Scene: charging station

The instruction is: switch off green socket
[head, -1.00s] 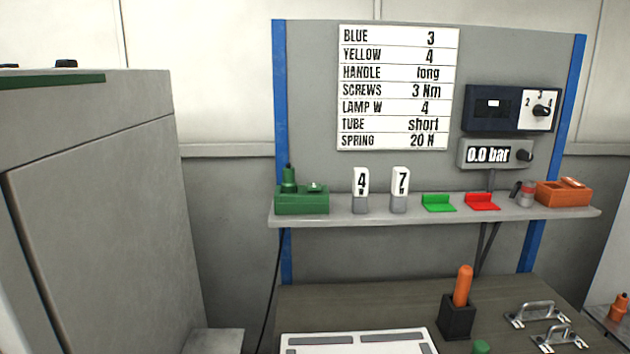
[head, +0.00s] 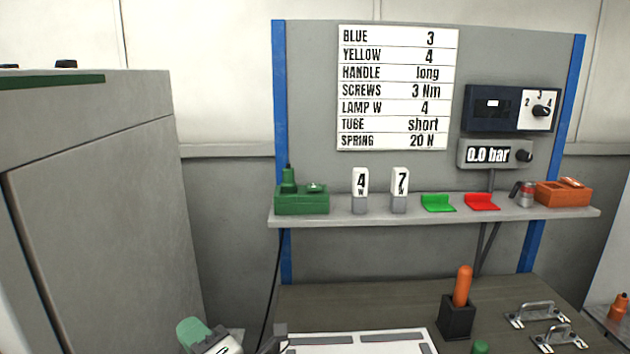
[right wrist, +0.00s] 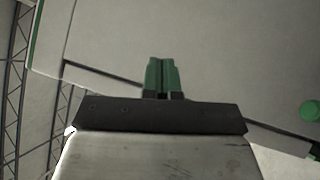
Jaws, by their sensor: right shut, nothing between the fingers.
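The green socket (head: 302,203) is a green box at the left end of the wall shelf in the head view. A green plug (head: 288,180) stands upright on its left part, and a small pale-topped switch (head: 315,187) sits on its right part. My right gripper (head: 192,330) shows at the bottom left of the head view, below and left of the socket and well apart from it. In the right wrist view its green fingers (right wrist: 162,75) are together, with nothing between them. My left gripper is not in view.
The shelf (head: 430,214) also holds two numbered blocks (head: 360,190), a green bracket (head: 438,203), a red bracket (head: 482,202) and an orange box (head: 563,193). A tall grey cabinet (head: 100,200) stands at the left. The workbench (head: 380,300) lies below the shelf.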

